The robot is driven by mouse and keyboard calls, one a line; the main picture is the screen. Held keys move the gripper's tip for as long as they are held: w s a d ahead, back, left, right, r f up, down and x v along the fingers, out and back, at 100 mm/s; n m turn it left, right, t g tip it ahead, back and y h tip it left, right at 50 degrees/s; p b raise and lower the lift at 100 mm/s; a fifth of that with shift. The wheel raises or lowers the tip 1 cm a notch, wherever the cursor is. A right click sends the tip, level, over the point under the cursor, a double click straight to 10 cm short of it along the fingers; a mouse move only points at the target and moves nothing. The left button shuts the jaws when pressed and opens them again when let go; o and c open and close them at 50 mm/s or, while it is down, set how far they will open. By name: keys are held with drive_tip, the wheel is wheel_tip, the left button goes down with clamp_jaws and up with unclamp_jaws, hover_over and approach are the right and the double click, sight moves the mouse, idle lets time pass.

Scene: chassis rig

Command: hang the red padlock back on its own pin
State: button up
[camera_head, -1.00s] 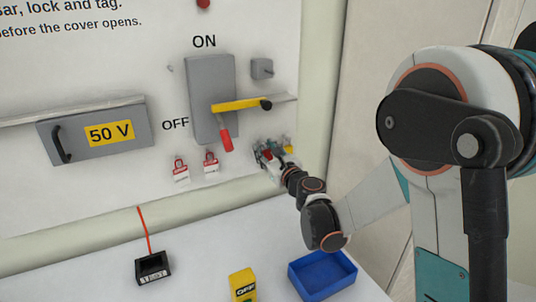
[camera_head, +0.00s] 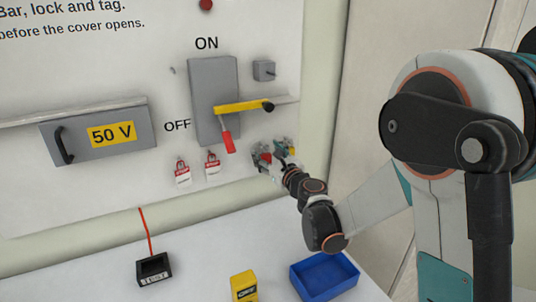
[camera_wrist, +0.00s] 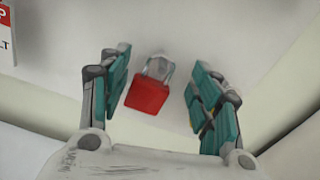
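The red padlock (camera_wrist: 147,96) is between my gripper's fingers in the wrist view, close against the pale panel, its grey shackle (camera_wrist: 159,68) upward and a little tilted. My gripper (camera_wrist: 160,95) is open, with a gap on each side of the padlock, narrower on the left. No pin shows clearly at the shackle, so I cannot tell whether it rests on one. In the head view my gripper (camera_head: 275,155) is at the panel's lower right, and the padlock is only a small red patch (camera_head: 265,157) there.
Two red-and-white tags (camera_head: 182,173) (camera_head: 212,164) hang left of my gripper. A yellow thing (camera_head: 292,152) is close to its right finger. The switch's yellow bar (camera_head: 240,107) is above. A blue tray (camera_head: 325,275), yellow block (camera_head: 244,285) and black tester (camera_head: 154,268) stand below.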

drive_tip(key=v, duration=1.2)
drive_tip(key=s+d+r+m+h, duration=0.25)
drive_tip(key=d+m, duration=0.25)
drive_tip(key=m, duration=0.4)
drive_tip(key=s+d+r+m+g+h, duration=0.1)
drive_tip(key=s+d+r+m+h, duration=0.15)
drive_tip(key=d+m+h, duration=0.4)
drive_tip(key=s+d+r+m+h, duration=0.1)
drive_tip(key=s+d+r+m, duration=0.15)
drive_tip(key=m, duration=0.75)
drive_tip(key=s+a+f+m+g+y, duration=0.1)
drive_tip(key=s+f+m+g, duration=0.3)
drive_tip(key=s+m, duration=0.4)
drive_tip(key=s+a+f+m+g+y, duration=0.2)
drive_tip(key=s+f+m+g, duration=0.2)
drive_tip(key=s+m, duration=0.5)
drive_tip(key=s+f, duration=0.2)
drive_tip(key=s, duration=0.3)
drive_tip(key=shift+f+g, duration=0.2)
drive_tip(key=shift+g, duration=0.1)
